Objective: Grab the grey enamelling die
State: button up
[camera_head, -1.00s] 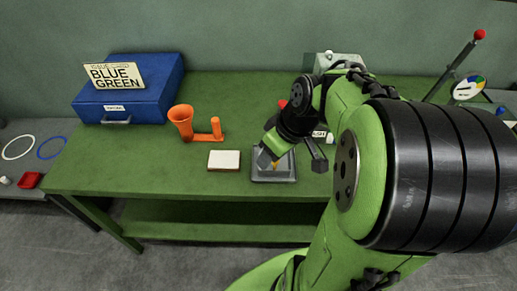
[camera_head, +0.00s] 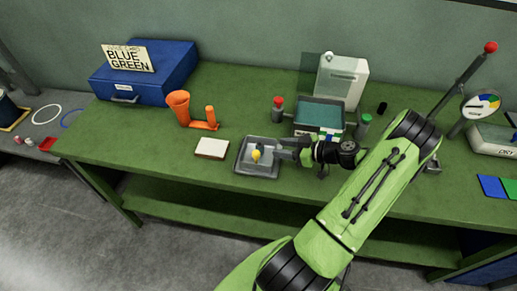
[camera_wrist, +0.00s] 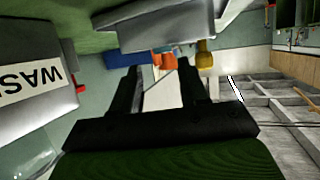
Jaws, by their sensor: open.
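A shallow grey metal tray (camera_head: 241,169) lies near the front edge of the green bench. A small yellow piece (camera_head: 257,155) with a darker grey top stands in it, and it also shows in the wrist view (camera_wrist: 205,56). I cannot clearly make out a separate grey die; it may be the grey part by the yellow piece or be hidden by my fingers. My gripper (camera_head: 279,149) is level at the tray's right side, pointing left. In the wrist view my gripper (camera_wrist: 160,68) has its black fingers apart, with nothing seen held. The tray (camera_wrist: 170,30) appears upside down there.
A white block (camera_head: 212,148) and an orange funnel stand (camera_head: 180,108) are left of the tray. A blue case (camera_head: 145,75) is at back left.

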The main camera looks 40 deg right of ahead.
aim_at(263, 146)
jog(key=x, duration=0.8)
jog(key=shift+a, duration=0.15)
jog(key=shift+r, duration=0.1)
grip_shut()
